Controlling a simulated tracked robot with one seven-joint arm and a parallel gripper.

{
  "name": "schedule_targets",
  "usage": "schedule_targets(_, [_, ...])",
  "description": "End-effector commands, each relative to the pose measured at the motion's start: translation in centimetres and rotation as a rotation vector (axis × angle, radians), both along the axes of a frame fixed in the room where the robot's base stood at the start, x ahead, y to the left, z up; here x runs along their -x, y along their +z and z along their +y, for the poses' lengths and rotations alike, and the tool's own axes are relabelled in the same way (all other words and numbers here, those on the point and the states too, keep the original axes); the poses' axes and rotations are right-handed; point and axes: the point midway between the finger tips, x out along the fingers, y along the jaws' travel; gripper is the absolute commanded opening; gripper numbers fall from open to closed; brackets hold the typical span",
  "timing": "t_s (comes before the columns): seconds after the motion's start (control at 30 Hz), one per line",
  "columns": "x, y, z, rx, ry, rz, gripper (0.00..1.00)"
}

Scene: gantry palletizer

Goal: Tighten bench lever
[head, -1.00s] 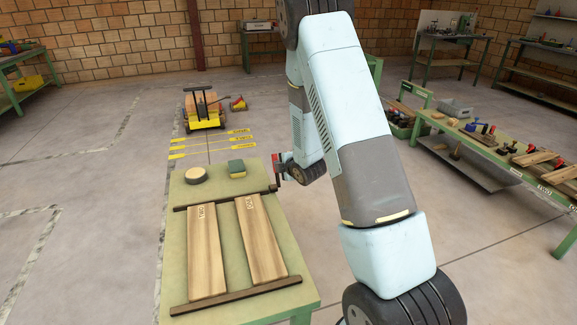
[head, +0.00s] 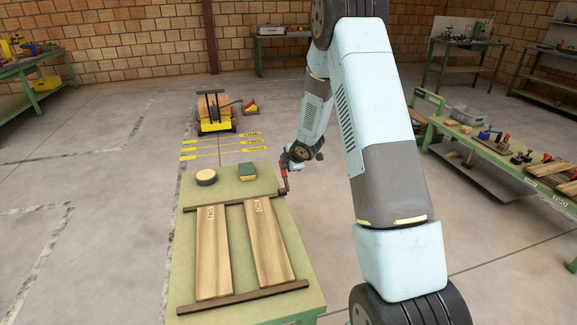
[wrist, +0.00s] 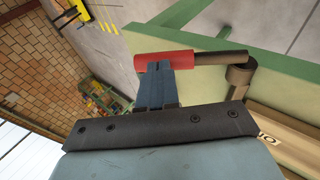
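The bench lever has a red handle (wrist: 181,57) on a brown arm (wrist: 222,58) that runs to a round pivot (wrist: 240,75) at the bench edge in the wrist view. In the head view the lever (head: 284,184) shows as a small red piece at the far right corner of the green bench (head: 190,262), at the end of the far dark rail (head: 235,202). My gripper (wrist: 158,68) has its dark fingers close together at the red handle and looks shut on it. In the head view my gripper (head: 287,164) is small and partly hidden by my wrist.
Two planks (head: 212,255) (head: 268,245) lie on the bench between the far rail and the near rail (head: 243,297). A round block (head: 206,177) and a green block (head: 248,172) lie beyond. A yellow cart (head: 215,122) stands farther back. Another tool bench (head: 495,150) is at right.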

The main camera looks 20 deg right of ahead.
Motion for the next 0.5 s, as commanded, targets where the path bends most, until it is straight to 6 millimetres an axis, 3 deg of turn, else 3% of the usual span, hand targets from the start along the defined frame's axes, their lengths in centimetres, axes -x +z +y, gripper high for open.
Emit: schedule_targets(0.5, [-3.3,-3.3,-0.3,-0.002,-0.005,0.0,0.0])
